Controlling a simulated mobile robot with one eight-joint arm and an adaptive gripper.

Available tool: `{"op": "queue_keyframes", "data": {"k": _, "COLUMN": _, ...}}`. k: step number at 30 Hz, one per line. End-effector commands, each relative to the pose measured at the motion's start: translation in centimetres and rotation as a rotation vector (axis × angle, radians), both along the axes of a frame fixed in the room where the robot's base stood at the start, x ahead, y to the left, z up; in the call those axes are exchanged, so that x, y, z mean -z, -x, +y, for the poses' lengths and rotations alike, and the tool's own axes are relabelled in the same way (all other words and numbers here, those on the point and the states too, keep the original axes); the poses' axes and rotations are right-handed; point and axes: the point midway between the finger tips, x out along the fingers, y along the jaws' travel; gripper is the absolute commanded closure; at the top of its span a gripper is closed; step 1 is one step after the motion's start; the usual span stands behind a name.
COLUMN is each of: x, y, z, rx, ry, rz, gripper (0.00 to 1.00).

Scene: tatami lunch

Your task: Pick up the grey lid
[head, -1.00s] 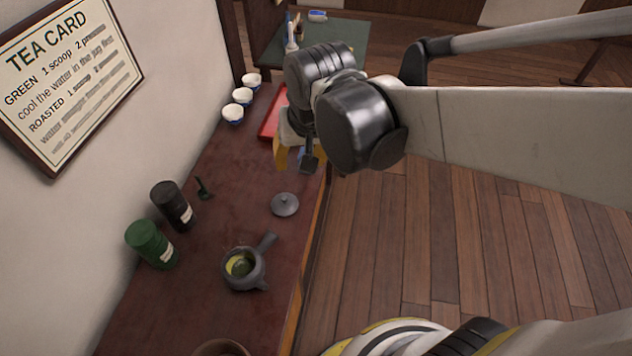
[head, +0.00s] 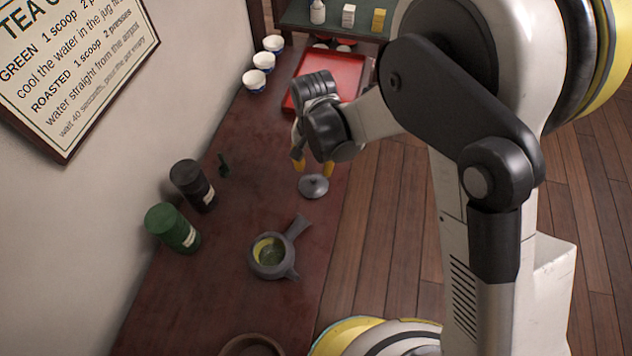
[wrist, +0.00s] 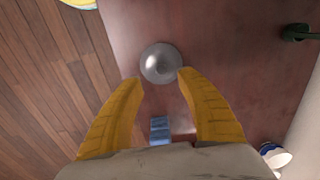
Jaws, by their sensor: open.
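The grey lid (head: 314,187) is a small round disc with a knob, lying on the dark red-brown counter (head: 225,255) near its right edge. In the wrist view the lid (wrist: 161,64) sits just ahead of my gripper, close to the tips. My gripper (head: 312,167) is above and just behind the lid in the head view. Its two yellow fingers are spread open in the wrist view (wrist: 160,78), with nothing held between them. The exact height of the fingertips over the lid is hard to tell.
A grey teapot (head: 268,255) with a side handle stands open in front of the lid. A black canister (head: 191,184), a green canister (head: 172,228) and a dark scoop (head: 222,166) are left. A red tray (head: 337,76) and white cups (head: 264,61) are behind.

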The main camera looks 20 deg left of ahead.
Motion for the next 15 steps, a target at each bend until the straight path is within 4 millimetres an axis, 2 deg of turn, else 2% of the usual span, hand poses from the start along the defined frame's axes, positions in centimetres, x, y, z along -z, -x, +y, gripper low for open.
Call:
{"op": "queue_keyframes", "data": {"k": 1, "x": 0.9, "y": 0.0, "z": 0.0, "rx": 0.0, "ry": 0.0, "rz": 0.0, "gripper": 0.56}}
{"op": "queue_keyframes", "data": {"k": 5, "x": 1.8, "y": 0.0, "z": 0.0, "rx": 0.0, "ry": 0.0, "rz": 0.0, "gripper": 0.56}}
{"op": "queue_keyframes", "data": {"k": 12, "x": 5.5, "y": 0.0, "z": 0.2, "rx": 0.0, "ry": 0.0, "rz": -0.001, "gripper": 0.56}}
{"op": "queue_keyframes", "data": {"k": 15, "x": 6.3, "y": 0.0, "z": 0.2, "rx": 0.0, "ry": -0.001, "rz": -0.001, "gripper": 0.56}}
